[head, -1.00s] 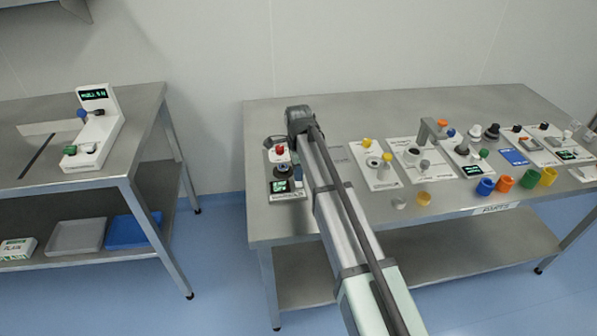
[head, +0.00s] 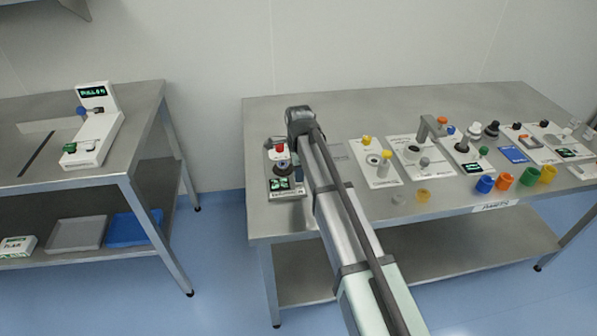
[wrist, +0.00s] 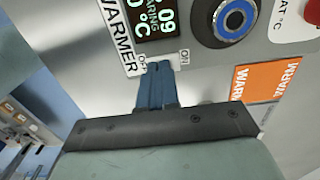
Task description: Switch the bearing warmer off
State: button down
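The bearing warmer (head: 287,193) is the small panel at the left end of the right table in the head view, partly covered by my arm. In the wrist view its panel (wrist: 195,62) fills the upper part, with a lit green display (wrist: 157,18), the word WARMER and a blue-ringed knob (wrist: 234,18). My gripper (wrist: 158,68) has its two blue fingers together, with nothing visible between them. The fingertips lie between the OFF and ON labels at the panel's edge.
Other panels and several coloured cups (head: 504,181) stand further right on the table (head: 340,105). A separate left table holds a white device (head: 97,128).

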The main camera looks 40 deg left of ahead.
jog(key=shift+r, duration=0.5)
notch_tip(320, 180, up, 13)
dwell(0.4)
jog(key=shift+s+d+r, duration=0.1)
jog(key=shift+s+d, duration=0.05)
jog(key=shift+s, duration=0.15)
dwell(0.3)
notch_tip(320, 180, down, 14)
jog(key=shift+f, duration=0.1)
dwell(0.6)
